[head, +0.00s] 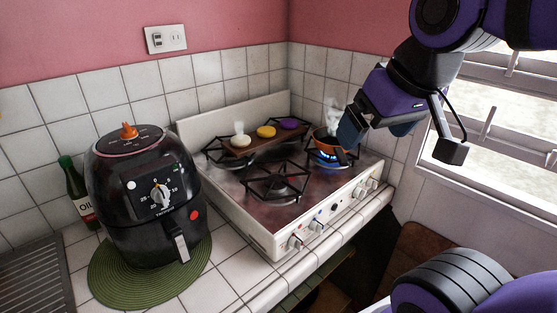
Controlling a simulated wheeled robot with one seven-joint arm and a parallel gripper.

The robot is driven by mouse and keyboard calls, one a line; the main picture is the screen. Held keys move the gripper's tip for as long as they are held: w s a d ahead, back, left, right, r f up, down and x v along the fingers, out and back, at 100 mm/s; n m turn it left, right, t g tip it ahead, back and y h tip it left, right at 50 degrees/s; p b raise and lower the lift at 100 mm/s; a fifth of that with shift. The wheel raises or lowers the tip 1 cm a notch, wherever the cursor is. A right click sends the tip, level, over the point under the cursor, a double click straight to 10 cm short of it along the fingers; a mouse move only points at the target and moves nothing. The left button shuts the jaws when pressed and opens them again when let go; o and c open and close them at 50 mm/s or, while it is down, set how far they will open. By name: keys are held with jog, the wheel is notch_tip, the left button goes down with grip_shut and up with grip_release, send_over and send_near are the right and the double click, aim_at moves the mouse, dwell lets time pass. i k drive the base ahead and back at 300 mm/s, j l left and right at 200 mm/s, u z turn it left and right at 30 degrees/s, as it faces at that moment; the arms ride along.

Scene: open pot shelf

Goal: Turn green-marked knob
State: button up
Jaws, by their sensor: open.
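The white gas stove (285,222) has several knobs along its front edge. Two knobs sit at the left (295,241) and nearer the middle (317,226), and a further group (371,184) is at the right end. Small coloured marks show on the front panel, but I cannot make out a green one for certain at this size. A black air fryer (140,215) also has a dial (160,195) on its front. My gripper (349,133) is open, high over the right rear of the stove, and appears in front of the orange pot, apart from the knobs.
An orange pot (326,143) steams over a blue flame on the right rear burner. A brown board (262,142) holds white, yellow and purple pieces. A window is at right.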

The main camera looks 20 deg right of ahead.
aim_at(359, 193)
jog(key=k+j+z, duration=0.15)
jog(key=k+j, duration=0.75)
